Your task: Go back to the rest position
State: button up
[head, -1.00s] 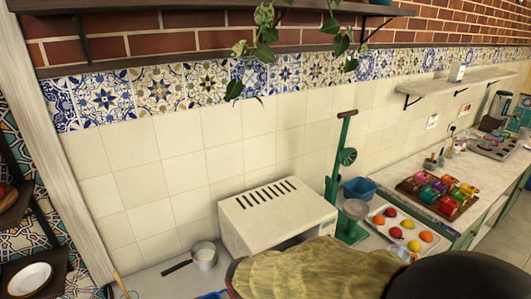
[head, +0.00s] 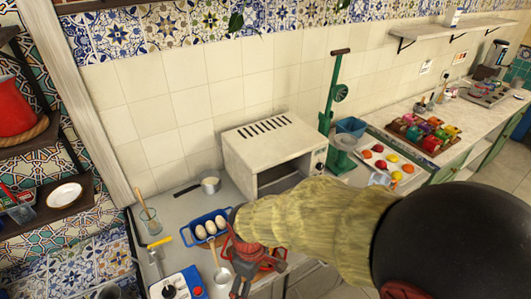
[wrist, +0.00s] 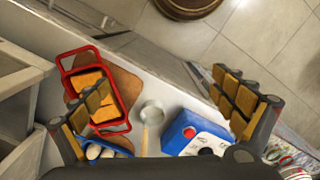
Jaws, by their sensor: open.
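My gripper (head: 256,262) is open and empty above the front of the counter, in front of the white oven. Its two padded fingers (wrist: 170,108) are spread wide in the wrist view, with nothing between them. My arm, in a yellow-green sleeve, reaches in from the right in the head view and hides part of the counter. Under the gripper lie a red tray (wrist: 121,98) with orange-brown slices, a ladle (wrist: 150,114) and a blue box with a red knob (wrist: 192,137). No samovar or teapot can be made out.
The white oven (head: 262,140) stands open-fronted against the wall. A blue egg tray (head: 192,239), a saucepan (head: 210,182) and a glass jar (head: 150,221) are left of it. A green press (head: 327,120) and a fruit tray (head: 418,178) are right. Floor is free beyond the counter edge.

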jog(key=s+d+r+m+t, duration=0.3)
jog(key=d+r+m, duration=0.3)
jog(key=d+r, duration=0.4)
jog(key=s+d+r+m+t+b, duration=0.1)
jog(key=s+d+r+m+t, duration=0.2)
jog(key=d+r+m, duration=0.4)
jog(key=s+d+r, duration=0.1)
jog(key=d+r, duration=0.2)
jog(key=d, duration=0.2)
jog(key=shift+r+b, duration=0.2)
jog(key=shift+b, duration=0.1)
jog(key=shift+c, duration=0.3)
